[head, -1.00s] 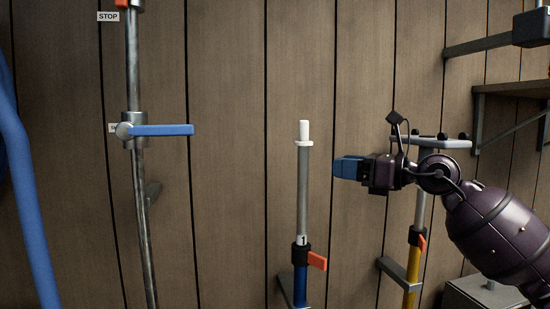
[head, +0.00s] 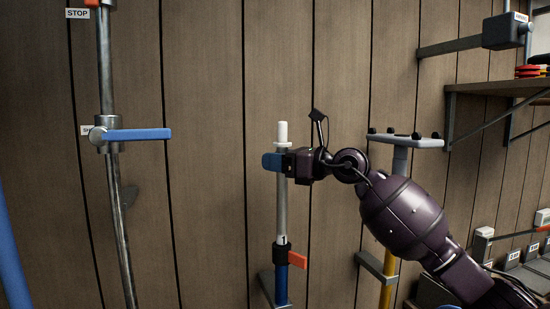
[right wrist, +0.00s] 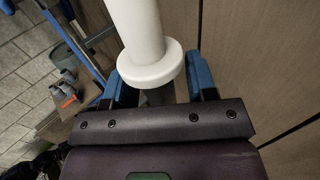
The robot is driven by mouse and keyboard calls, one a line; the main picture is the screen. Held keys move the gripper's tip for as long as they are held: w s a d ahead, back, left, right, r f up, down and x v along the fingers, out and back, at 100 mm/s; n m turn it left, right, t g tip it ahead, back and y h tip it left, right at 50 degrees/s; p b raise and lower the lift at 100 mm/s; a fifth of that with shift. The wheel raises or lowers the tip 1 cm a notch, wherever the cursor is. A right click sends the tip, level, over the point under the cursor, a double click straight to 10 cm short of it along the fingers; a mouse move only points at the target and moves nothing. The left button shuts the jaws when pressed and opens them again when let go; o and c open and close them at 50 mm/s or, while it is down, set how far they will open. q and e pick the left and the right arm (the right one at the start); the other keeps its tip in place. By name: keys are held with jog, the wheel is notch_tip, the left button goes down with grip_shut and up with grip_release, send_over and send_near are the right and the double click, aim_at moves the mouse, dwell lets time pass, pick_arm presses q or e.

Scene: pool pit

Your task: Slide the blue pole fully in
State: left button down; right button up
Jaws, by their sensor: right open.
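The blue pole stands upright by the wall in the head view. It has a blue lower tube (head: 281,286), a thin grey inner tube (head: 282,215) standing well out of it, a white collar and a white tip (head: 282,131). An orange clamp lever (head: 298,260) sticks out to the right at the joint, below a label "1". My right gripper (head: 274,162) is at the grey tube just under the collar. In the right wrist view its open blue fingers (right wrist: 163,84) lie on either side of the tube, below the white collar (right wrist: 157,64). My left gripper is out of view.
A metal rail with a blue handle (head: 138,134) runs up the wall at left. A yellow pole (head: 387,290) with a grey crossbar top (head: 405,141) stands right, behind my arm. A shelf (head: 490,88) is at far right.

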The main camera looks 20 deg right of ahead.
jog(key=shift+w+a, duration=0.3)
grip_shut()
jog(key=b, duration=0.4)
send_over(282, 244)
jog(key=w+a, duration=0.1)
jog(key=w, duration=0.2)
jog(key=f, duration=1.2)
jog(key=shift+s+f, duration=0.15)
jog(key=shift+s, duration=0.1)
jog(key=shift+f, duration=0.15)
jog(key=shift+f, duration=0.1)
